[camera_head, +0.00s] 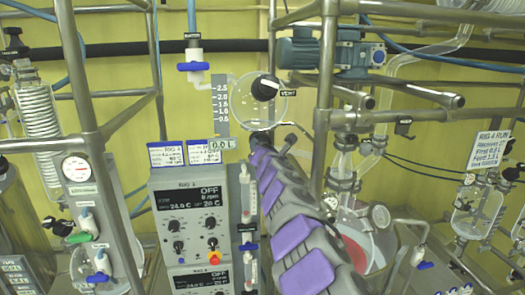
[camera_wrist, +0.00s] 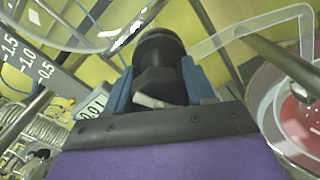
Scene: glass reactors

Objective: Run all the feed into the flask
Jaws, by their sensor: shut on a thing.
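The round glass feed vessel (camera_head: 258,112) hangs at top centre, with a black VENT knob (camera_head: 265,88) and a scale (camera_head: 221,103) beside it. It looks clear and empty, and the tag (camera_head: 222,144) below reads 0.0 L. In the wrist view my gripper (camera_wrist: 156,88) is shut on a black valve knob (camera_wrist: 158,52) with a pale pointer, below the vessel. In the head view my purple-panelled arm hides most of this grip. The glass flask (camera_head: 376,243) behind my arm holds red liquid; it also shows in the wrist view (camera_wrist: 296,118).
The control panel (camera_head: 190,222) stands left of my arm, its displays reading OFF. Steel frame pipes (camera_head: 325,90) and a blue-grey motor (camera_head: 330,53) lie close right of the vessel. A sign (camera_head: 492,148) and another glass vessel (camera_head: 477,212) are at right.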

